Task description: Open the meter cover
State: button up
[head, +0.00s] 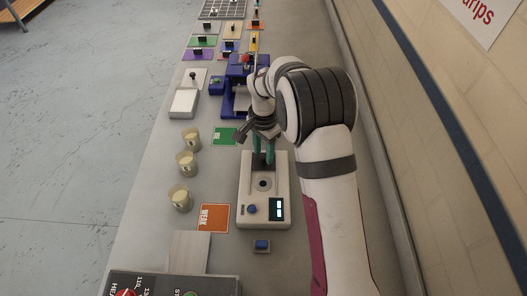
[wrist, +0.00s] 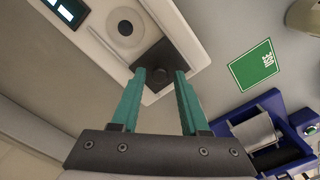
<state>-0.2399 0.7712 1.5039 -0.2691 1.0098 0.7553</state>
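The meter (head: 247,195) is a pale box with a lit display and a blue button at its near end and a round well in its middle. In the head view my gripper (head: 264,161) stands over the far end of the meter and partly hides the cover.
Several cups, one of them a cream cup (head: 187,164), stand left of the meter. An orange card (head: 213,218) and a green card (head: 224,136) lie near it. A blue machine (head: 226,99) stands behind. A dark control panel (head: 165,284) is at the near edge.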

aim_at(264, 156)
jog(key=shift+o, duration=0.5)
notch_tip(264, 156, up, 16)
jog(key=shift+f, duration=0.15)
jog(key=shift+s, duration=0.1)
jog(key=s+d+r+n, duration=0.1)
jog(key=s+d+r, duration=0.15)
jog(key=s, duration=0.45)
jog(key=s+d+r+n, duration=0.1)
jog(key=s+d+r, duration=0.15)
jog(key=s, duration=0.45)
jog(key=s+d+f+y, duration=0.1)
jog(key=s+f, duration=0.2)
jog(key=s, duration=0.6)
jog(key=s+d+f+n, duration=0.1)
jog(key=s+f, duration=0.2)
jog(key=s, duration=0.6)
jog(key=shift+d+y, duration=0.3)
jog(key=shift+y, duration=0.1)
